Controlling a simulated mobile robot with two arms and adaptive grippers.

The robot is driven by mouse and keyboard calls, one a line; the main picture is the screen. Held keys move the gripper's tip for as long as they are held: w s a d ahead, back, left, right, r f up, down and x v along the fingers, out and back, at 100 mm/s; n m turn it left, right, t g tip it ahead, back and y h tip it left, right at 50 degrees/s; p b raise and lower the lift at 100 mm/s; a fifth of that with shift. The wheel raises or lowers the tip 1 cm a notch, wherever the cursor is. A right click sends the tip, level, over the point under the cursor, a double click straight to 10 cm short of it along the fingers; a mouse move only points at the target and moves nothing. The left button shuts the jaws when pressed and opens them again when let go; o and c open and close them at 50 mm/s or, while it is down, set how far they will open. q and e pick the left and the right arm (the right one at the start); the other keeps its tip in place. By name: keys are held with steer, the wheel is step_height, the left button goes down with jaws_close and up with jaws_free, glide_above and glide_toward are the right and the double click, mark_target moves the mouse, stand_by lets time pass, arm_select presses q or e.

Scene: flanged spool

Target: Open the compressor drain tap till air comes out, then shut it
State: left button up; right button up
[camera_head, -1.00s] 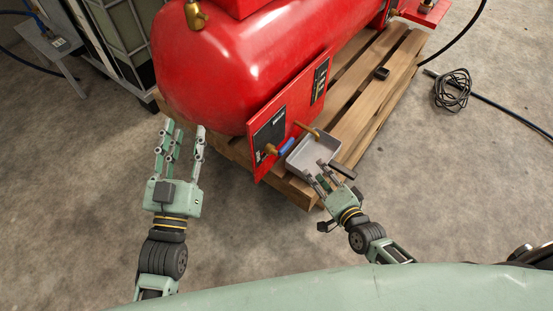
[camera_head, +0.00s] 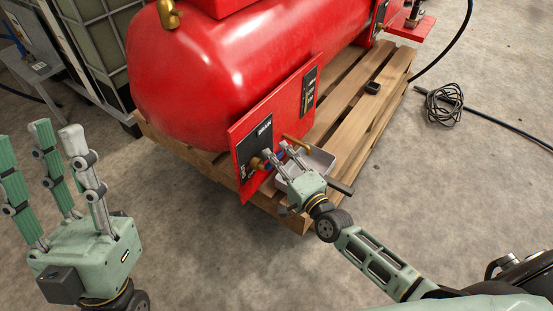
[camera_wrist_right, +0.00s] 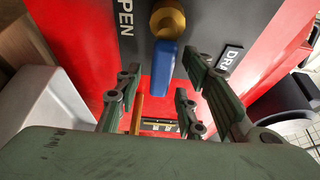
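The drain tap has a brass body (camera_head: 257,163) on the red panel of the compressor (camera_head: 215,75). Its blue lever (camera_wrist_right: 165,68) hangs from the brass body (camera_wrist_right: 168,24) in the right wrist view, beside a label whose visible letters read "PEN" (camera_wrist_right: 126,18). My right gripper (camera_head: 274,152) is at the tap and partly hides the lever in the head view. Its fingers (camera_wrist_right: 160,76) are spread on either side of the lever, with gaps showing. A brass outlet pipe (camera_head: 297,142) sticks out above the tray. My left gripper (camera_head: 57,140) is open and empty, left of the compressor.
A pale tray (camera_head: 322,158) sits under the pipe on the wooden pallet (camera_head: 365,115). A small dark object (camera_head: 372,88) lies on the pallet. A coiled black cable (camera_head: 444,105) lies on the concrete floor at right. A metal stand (camera_head: 35,75) is at far left.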

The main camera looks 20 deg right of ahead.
steer(key=shift+w+a, duration=0.15)
steer(key=shift+w, duration=0.35)
jaws_close()
stand_by(0.3)
